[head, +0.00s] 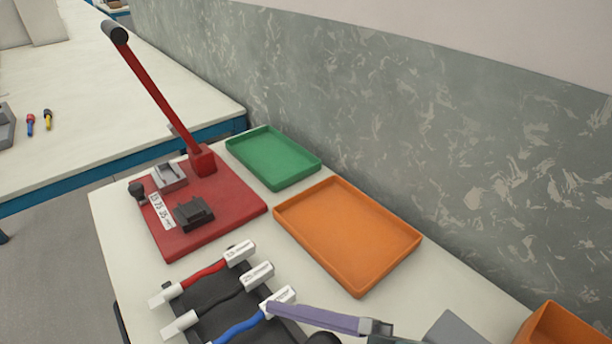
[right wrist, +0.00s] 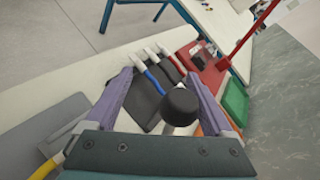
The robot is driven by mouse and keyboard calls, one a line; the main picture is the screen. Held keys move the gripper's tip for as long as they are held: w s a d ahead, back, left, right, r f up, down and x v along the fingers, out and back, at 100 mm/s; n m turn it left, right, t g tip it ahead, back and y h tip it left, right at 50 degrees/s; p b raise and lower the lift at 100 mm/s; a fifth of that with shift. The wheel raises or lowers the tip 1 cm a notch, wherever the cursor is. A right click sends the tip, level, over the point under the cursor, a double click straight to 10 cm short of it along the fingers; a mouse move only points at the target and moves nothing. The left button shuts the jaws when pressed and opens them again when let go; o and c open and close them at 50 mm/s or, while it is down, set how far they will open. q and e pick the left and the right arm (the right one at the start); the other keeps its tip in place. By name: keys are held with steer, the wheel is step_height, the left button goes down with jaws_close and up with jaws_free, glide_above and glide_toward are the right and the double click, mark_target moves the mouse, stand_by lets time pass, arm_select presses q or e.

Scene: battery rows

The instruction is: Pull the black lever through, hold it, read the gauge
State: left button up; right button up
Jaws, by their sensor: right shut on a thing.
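A black knob (right wrist: 181,105) on a pale metal stem stands between the purple fingers of my right gripper (right wrist: 157,75) in the right wrist view. My right gripper is shut on it, though the contact itself is not clear. In the head view one purple finger of this gripper (head: 300,315) crosses the lower edge, with part of a black round thing (head: 322,339) below it. A red lever (head: 158,98) with a black grip (head: 115,33) leans up to the left from a red base (head: 235,203). I see no gauge dial. My left gripper is out of view.
Red, black and blue cables with white ends (head: 258,273) lie on a dark block. A green tray (head: 288,178) and an orange tray (head: 340,270) sit along the grey wall (head: 420,150). A second bench (head: 100,90) holds small red and yellow tools.

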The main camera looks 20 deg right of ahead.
steer(key=b+v, duration=0.2)
steer(key=v, duration=0.7)
steer(key=shift+s, duration=0.25)
steer(key=shift+d+f, duration=0.1)
steer(key=shift+d, duration=0.05)
